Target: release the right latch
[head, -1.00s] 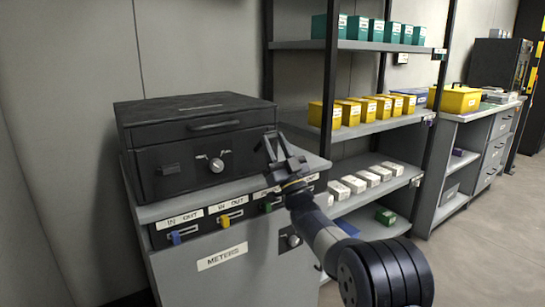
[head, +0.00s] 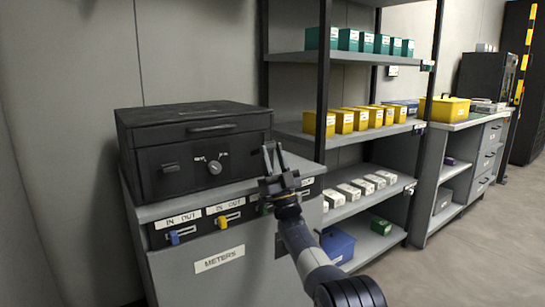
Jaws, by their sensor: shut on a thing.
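A black case (head: 190,113) stands on the grey cabinet, its lid down and a handle (head: 211,128) on the lid's front. My gripper (head: 271,148) is at the case's front right edge, pointing up and away from me. Its jaws are shut on what I take to be the right latch, which the fingers hide. I cannot make out the latch's position.
The grey cabinet has a METERS label (head: 219,261) and IN/OUT switches, one blue (head: 174,238) and one yellow (head: 222,222). A shelf rack with yellow boxes (head: 344,121) and white boxes (head: 361,187) stands close on the right. Floor is open at lower right.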

